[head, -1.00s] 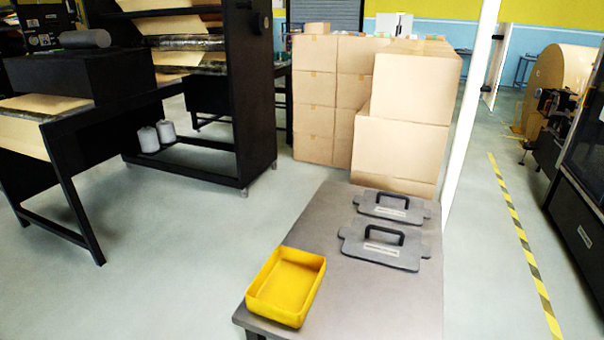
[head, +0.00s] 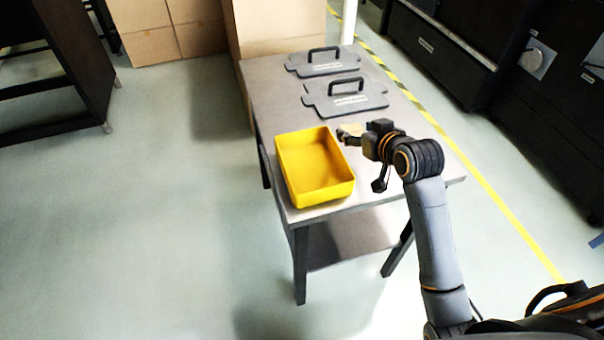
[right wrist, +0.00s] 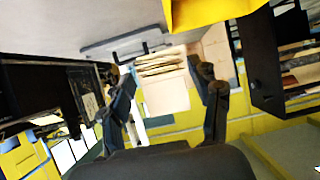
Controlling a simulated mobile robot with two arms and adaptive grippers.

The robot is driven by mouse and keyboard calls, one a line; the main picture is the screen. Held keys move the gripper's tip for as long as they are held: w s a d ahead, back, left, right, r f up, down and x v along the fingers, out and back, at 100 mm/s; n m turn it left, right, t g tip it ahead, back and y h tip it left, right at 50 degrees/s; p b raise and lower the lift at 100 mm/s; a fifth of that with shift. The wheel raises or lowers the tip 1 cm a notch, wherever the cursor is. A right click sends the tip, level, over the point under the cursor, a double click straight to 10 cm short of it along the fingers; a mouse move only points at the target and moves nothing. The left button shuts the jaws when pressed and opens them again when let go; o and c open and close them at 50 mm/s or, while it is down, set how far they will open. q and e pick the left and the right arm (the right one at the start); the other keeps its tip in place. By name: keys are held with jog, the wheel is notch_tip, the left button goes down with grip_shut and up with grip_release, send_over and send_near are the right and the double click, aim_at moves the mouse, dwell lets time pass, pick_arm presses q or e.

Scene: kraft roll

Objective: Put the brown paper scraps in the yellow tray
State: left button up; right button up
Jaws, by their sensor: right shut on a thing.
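The yellow tray (head: 318,192) stands at the near left of the grey table, and its visible inside is empty. A corner of the tray (right wrist: 215,10) shows at the top of the right wrist view. My right gripper (head: 350,133) is just right of the tray's far right corner. It is shut on a small tan thing, which looks like brown paper scraps (right wrist: 160,62) with layered edges between the fingers in the right wrist view. The fingers partly hide it in the head view. My left gripper is not in view.
Two grey plates with black handles, a nearer one (head: 345,98) and a farther one (head: 322,62), lie on the table (head: 262,92) beyond the tray. Cardboard boxes (head: 285,22) stand behind. Dark machines (head: 490,70) are at the right. Floor left of the table is clear.

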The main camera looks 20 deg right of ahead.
jog(key=w+d+r, duration=0.4)
send_over(312, 169)
jog(key=d, duration=0.1)
notch_tip(312, 169, down, 9)
jog(key=shift+w+r, duration=0.1)
jog(key=shift+a+f, duration=0.1)
jog(key=shift+f, duration=0.15)
jog(key=f, duration=0.3)
jog(key=shift+a+f+b, duration=0.15)
jog(key=shift+a+b, duration=0.15)
jog(key=shift+a, duration=0.1)
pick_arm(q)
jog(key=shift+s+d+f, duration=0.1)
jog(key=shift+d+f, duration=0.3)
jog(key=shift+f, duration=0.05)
pick_arm(e)
jog(key=shift+f, duration=0.3)
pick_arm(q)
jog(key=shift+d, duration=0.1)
pick_arm(e)
jog(key=o, duration=0.6)
